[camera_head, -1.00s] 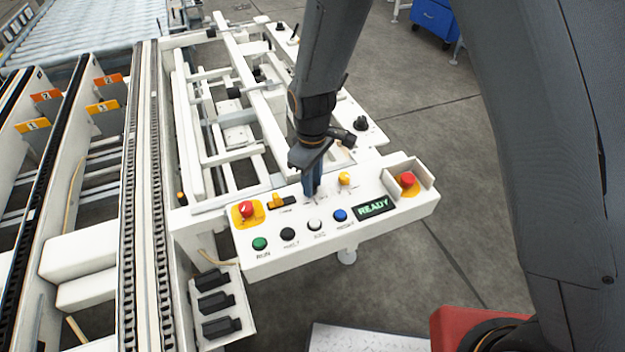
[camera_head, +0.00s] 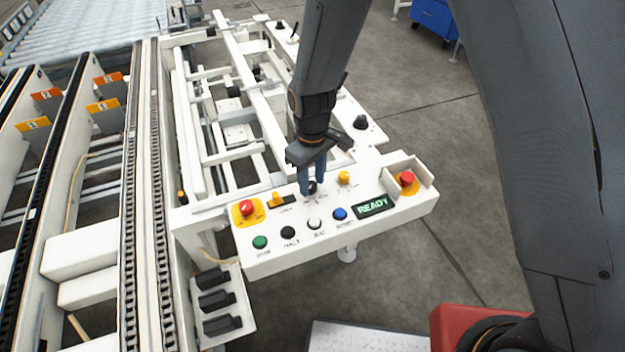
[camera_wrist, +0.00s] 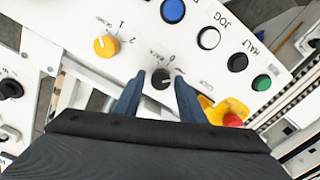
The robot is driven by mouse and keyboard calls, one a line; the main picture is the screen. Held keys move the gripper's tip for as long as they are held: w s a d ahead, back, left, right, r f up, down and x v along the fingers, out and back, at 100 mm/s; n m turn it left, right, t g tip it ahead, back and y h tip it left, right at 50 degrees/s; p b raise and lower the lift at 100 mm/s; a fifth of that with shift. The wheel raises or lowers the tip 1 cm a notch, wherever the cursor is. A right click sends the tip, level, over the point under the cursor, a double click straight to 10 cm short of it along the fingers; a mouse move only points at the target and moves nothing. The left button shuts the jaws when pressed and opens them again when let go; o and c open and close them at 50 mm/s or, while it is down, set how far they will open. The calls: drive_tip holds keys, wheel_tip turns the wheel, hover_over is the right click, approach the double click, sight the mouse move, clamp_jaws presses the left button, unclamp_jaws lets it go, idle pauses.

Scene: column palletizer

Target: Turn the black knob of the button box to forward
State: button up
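The white button box (camera_head: 375,225) stands at the centre of the head view. My gripper (camera_head: 311,185) points down over the black knob. In the wrist view the black knob (camera_wrist: 161,80) shows between the two blue fingers of my gripper (camera_wrist: 159,76). The fingers are open, one on each side, with small gaps visible. Printed marks surround the knob, partly hidden. I cannot tell exactly which mark it points to.
Red emergency buttons sit at the box's left (camera_head: 246,208) and right (camera_head: 407,179), the right one inside a raised guard (camera_head: 425,173). Green, black, white and blue buttons line the front, with a READY display (camera_head: 373,206). Another black knob (camera_head: 361,122) sits behind the box.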

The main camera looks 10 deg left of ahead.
sight(313, 184)
drive_tip(key=shift+o, duration=0.3)
drive_tip(key=shift+r+b, duration=0.8)
drive_tip(key=shift+r, duration=3.1)
drive_tip(key=shift+d, duration=0.1)
